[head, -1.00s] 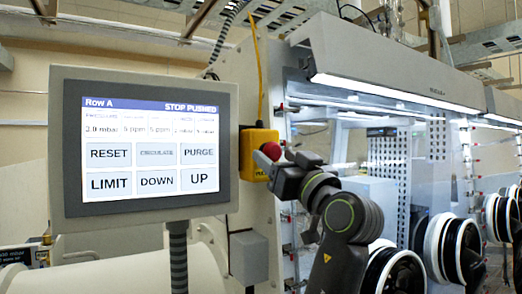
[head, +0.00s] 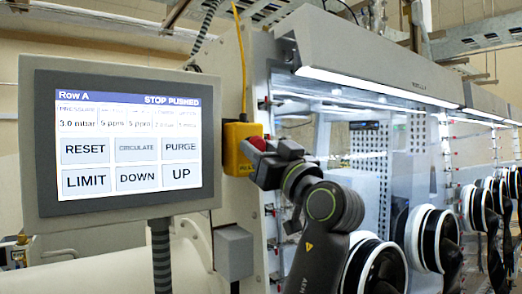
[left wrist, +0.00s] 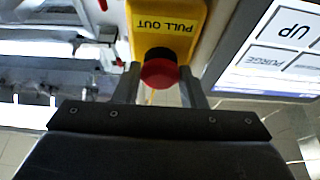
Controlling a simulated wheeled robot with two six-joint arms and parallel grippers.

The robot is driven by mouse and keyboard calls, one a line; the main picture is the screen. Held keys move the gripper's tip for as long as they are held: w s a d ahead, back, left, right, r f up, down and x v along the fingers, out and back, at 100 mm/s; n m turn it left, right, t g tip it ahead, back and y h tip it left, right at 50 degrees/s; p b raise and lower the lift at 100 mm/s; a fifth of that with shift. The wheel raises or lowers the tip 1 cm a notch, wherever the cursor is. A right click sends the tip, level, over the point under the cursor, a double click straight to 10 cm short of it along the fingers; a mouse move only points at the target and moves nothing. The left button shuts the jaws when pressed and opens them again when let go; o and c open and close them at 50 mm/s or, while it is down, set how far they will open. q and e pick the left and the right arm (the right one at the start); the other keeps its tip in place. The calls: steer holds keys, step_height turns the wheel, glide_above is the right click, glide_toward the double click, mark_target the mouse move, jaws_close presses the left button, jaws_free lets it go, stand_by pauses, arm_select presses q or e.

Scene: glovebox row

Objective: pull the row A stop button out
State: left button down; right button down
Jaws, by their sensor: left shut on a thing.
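The row A stop button (head: 257,144) is a red knob on a yellow box (head: 237,160) fixed to the glovebox's end, right of the screen. My left gripper (head: 261,153) is at the knob and partly covers it in the head view. In the left wrist view the red knob (left wrist: 160,70) sits between the two fingers of my left gripper (left wrist: 161,80), which is shut on it. The yellow box (left wrist: 165,22) behind it reads "PULL OUT". The Row A screen (head: 128,145) shows "STOP PUSHED". My right gripper is not in view.
The screen's grey frame (head: 30,150) stands close left of the yellow box; its edge also shows in the left wrist view (left wrist: 232,55). A grey box (head: 233,253) is below. Several round glove ports (head: 376,268) line the glovebox to the right.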

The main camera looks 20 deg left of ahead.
arm_select(q)
steer(key=shift+s+d+f+b, duration=0.2)
steer(key=shift+s+d+b, duration=0.3)
steer(key=shift+b, duration=0.4)
steer(key=shift+d+r, duration=0.1)
steer(key=shift+d, duration=0.05)
steer(key=shift+w, duration=0.1)
steer(key=c, duration=1.3)
jaws_free()
steer(key=o, duration=0.4)
steer(key=shift+d, duration=0.1)
steer(key=shift+s+r, duration=0.1)
steer(key=shift+s, duration=0.1)
